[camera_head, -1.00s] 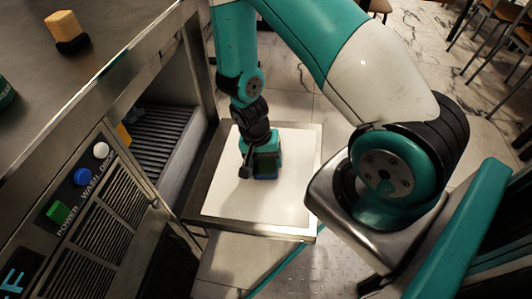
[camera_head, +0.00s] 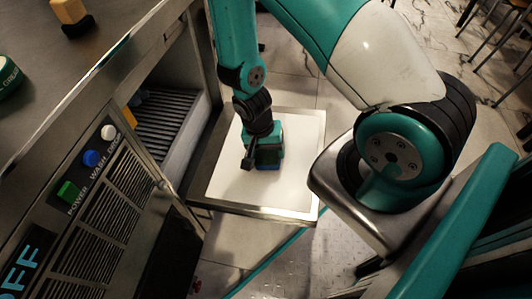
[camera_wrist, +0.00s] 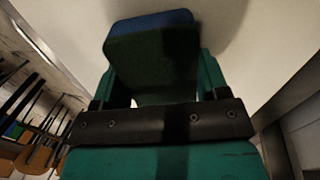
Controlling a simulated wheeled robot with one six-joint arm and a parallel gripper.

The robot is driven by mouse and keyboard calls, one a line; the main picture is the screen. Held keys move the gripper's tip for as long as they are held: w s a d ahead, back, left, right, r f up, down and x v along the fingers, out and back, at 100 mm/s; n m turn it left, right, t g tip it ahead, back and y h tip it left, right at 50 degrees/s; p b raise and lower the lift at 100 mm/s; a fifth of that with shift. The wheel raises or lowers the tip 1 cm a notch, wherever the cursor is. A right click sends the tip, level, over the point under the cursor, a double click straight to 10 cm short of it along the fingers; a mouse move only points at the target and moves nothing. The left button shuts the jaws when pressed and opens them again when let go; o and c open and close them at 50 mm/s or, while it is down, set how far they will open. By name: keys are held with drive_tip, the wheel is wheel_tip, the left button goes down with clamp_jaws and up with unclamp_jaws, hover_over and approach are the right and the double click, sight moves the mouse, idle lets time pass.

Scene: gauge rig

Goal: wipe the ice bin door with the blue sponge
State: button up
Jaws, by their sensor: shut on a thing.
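The ice bin door (camera_head: 225,190) appears to be the open door with a pale inner panel and steel rim, swung out flat beside the machine in the head view. My gripper (camera_head: 264,154) is over the middle of the panel, pointing down, shut on the blue sponge (camera_head: 267,167). In the wrist view the sponge (camera_wrist: 150,22) shows a blue layer and a dark green layer between my fingers (camera_wrist: 158,85). The sponge is at or very close to the pale panel (camera_wrist: 255,50); the contact itself is hidden.
The machine's control panel (camera_head: 85,180) with green, blue and white buttons stands at left. A dark slatted rack (camera_head: 170,120) lies inside the opening. On the steel top are a yellow-and-dark block (camera_head: 72,15) and a green round thing (camera_head: 8,75). Chairs stand at upper right.

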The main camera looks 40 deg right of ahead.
drive_tip(key=shift+w+d+r+p, duration=0.1)
drive_tip(key=shift+w+d+p, duration=0.15)
drive_tip(key=shift+w+d, duration=0.7)
drive_tip(key=shift+w+d+p, duration=0.25)
drive_tip(key=shift+w+d, duration=0.5)
drive_tip(key=shift+d, duration=0.4)
drive_tip(key=shift+w+d, duration=0.65)
drive_tip(key=shift+d, duration=0.2)
drive_tip(key=shift+w+d, duration=0.6)
drive_tip(key=shift+d, duration=0.25)
drive_tip(key=r+p, duration=0.3)
drive_tip(key=w+r+p, duration=0.1)
drive_tip(key=r+p, duration=0.1)
drive_tip(key=shift+a+r+p, duration=0.3)
drive_tip(key=shift+a, duration=0.1)
drive_tip(key=r+p, duration=0.2)
drive_tip(key=r, duration=0.1)
drive_tip(key=shift+w+a, duration=0.2)
